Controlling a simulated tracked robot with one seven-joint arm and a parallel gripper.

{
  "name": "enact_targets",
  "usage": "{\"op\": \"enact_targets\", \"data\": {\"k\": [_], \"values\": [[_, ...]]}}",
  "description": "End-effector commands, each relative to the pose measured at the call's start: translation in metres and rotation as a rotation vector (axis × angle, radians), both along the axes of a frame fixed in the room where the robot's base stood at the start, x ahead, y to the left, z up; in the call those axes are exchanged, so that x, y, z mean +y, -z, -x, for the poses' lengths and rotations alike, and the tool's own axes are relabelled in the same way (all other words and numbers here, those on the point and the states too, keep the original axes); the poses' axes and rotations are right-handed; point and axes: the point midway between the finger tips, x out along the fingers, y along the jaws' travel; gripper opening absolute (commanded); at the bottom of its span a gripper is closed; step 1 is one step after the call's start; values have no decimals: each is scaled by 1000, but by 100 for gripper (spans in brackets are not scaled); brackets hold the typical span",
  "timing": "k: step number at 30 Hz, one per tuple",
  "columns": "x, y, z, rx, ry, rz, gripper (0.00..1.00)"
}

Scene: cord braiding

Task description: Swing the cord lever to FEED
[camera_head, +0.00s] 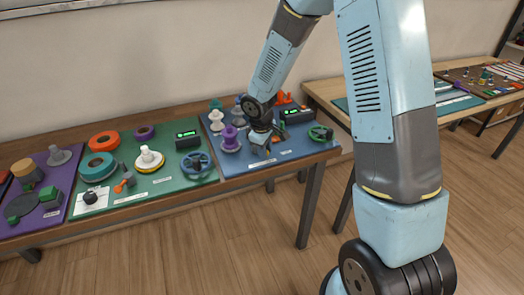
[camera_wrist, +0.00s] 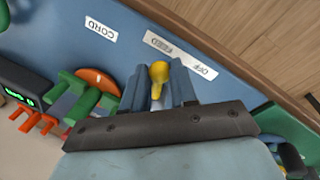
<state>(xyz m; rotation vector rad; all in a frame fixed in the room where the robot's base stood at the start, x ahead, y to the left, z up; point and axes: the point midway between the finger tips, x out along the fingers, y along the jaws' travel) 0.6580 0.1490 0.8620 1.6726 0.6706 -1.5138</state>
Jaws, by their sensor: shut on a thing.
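The cord lever's yellow end (camera_wrist: 158,72) shows between the two blue fingers of my gripper (camera_wrist: 159,86) in the wrist view. My gripper is shut on the lever. The yellow end points toward the FEED label (camera_wrist: 160,45); the OFF label (camera_wrist: 203,72) is to its right. The labels appear upside down in this view. The lever's base is hidden behind my gripper. In the head view my gripper (camera_head: 262,140) is low over the blue panel (camera_head: 290,153), and the lever is too small to make out there.
A CORD label (camera_wrist: 101,28) lies left of FEED. An orange and green part (camera_wrist: 95,88) and a black box with a green display (camera_wrist: 22,88) are close on the left. On the blue panel, a purple spool (camera_head: 230,138) and a green handwheel (camera_head: 321,133) flank my gripper.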

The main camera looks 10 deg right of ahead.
Motion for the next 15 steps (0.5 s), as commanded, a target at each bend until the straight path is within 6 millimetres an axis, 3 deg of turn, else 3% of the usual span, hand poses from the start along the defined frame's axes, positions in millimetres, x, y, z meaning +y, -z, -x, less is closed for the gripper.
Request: {"op": "enact_targets", "data": {"k": [15], "values": [[-11,0,-9,-1,-242,0,0]]}}
